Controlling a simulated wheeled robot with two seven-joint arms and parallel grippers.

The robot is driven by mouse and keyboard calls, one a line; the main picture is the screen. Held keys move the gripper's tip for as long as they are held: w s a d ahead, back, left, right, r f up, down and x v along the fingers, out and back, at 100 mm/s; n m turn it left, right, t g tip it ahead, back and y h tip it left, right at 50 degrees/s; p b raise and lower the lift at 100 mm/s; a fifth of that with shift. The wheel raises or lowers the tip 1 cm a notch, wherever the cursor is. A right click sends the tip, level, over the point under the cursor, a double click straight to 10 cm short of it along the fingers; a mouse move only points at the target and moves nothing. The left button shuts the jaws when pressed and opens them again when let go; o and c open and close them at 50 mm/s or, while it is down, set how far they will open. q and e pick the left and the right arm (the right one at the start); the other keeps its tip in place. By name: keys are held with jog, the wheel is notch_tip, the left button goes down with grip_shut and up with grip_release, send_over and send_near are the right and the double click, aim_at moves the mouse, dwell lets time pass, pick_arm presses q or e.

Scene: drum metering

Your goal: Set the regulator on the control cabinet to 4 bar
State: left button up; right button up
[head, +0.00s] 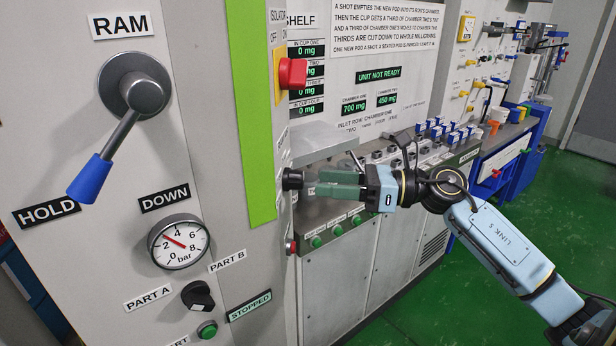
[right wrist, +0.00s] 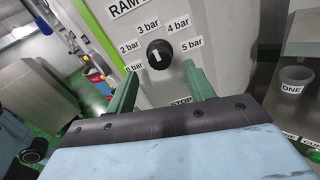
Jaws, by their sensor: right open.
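The regulator is a round black knob (right wrist: 159,53) with a white mark, on the cabinet's narrow side face. Labels from 0 to 5 bar fan around it; the mark points up and slightly left, toward 3 bar. In the head view the knob (head: 292,180) shows edge-on. My right gripper (head: 316,183) is open, its green fingers pointing at the knob from the right. In the right wrist view the fingers (right wrist: 162,74) stand to either side below the knob, apparently short of it and holding nothing. My left gripper is out of view.
The control cabinet (head: 205,130) carries a blue-handled RAM lever (head: 120,135), a pressure gauge (head: 178,242) with its needle near 2 to 3 bar, and a black PART selector (head: 198,296). A red isolator (head: 291,73) sits above the regulator. A bench with several valves stands behind my arm.

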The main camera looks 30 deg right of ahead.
aim_at(293, 180)
jog(key=p+x, duration=0.1)
jog(key=x, duration=0.3)
jog(key=shift+w+a, duration=0.25)
jog(key=c, duration=1)
jog(key=shift+o, duration=0.2)
jog(key=shift+m, duration=0.3)
